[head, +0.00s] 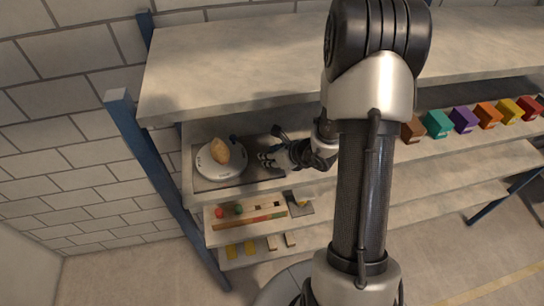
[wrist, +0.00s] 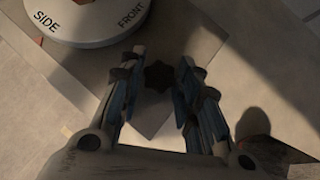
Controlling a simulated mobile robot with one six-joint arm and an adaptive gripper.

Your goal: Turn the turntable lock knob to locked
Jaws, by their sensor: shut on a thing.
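The turntable is a white round disc (head: 208,167) on the upper shelf board, with a tan lumpy object (head: 220,150) on it. In the wrist view its rim (wrist: 95,30) shows the words SIDE and FRONT. The lock knob (wrist: 159,77) is dark and star-shaped, beside the disc on a grey base plate. My gripper (wrist: 160,72) has its fingertips on either side of the knob and is shut on it. In the head view my gripper (head: 268,160) is just right of the disc, and I cannot make out the knob there. The knob's lock marking cannot be read.
A large shelf board (head: 230,65) lies above the turntable. Several coloured blocks (head: 463,119) line the shelf at the right. A blue post (head: 150,160) stands left.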

